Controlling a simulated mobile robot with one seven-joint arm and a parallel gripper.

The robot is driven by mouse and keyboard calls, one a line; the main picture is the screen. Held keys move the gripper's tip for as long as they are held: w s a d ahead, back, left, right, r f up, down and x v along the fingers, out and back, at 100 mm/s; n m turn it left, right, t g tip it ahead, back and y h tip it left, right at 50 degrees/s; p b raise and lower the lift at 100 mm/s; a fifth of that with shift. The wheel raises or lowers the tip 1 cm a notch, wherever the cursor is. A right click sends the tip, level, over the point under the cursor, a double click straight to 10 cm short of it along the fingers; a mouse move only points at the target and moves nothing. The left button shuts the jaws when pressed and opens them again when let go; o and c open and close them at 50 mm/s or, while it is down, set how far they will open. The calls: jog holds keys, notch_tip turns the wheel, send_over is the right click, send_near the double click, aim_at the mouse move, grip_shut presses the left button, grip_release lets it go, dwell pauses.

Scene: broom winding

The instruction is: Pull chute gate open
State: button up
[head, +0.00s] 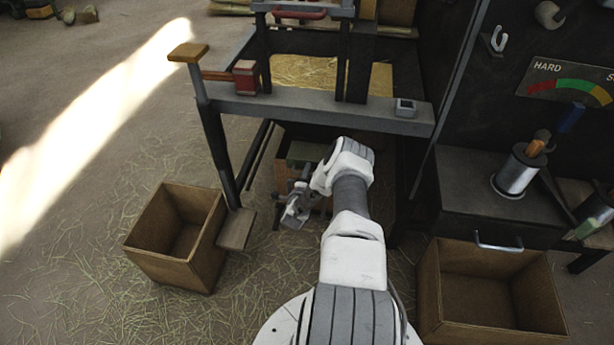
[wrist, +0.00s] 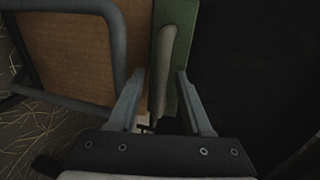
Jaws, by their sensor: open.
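A green panel (wrist: 183,30), which looks like the chute gate, stands edge-on in the wrist view with a pale grey upright bar handle (wrist: 162,62) on it. My gripper (wrist: 160,74) is open, one finger on each side of the handle; I cannot tell whether either finger touches it. In the head view my gripper (head: 297,207) is low under the bench, in front of a wooden box-like chute, where a dull green piece (head: 304,152) shows. My own arm hides part of the chute there.
A brown board (wrist: 75,50) framed by a grey tube lies left of the handle. In the head view the grey bench beam (head: 320,110) runs above my gripper. Open wooden boxes stand at left (head: 150,240) and right (head: 430,300). Straw-strewn floor lies between.

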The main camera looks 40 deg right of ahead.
grip_shut()
dwell(1.4)
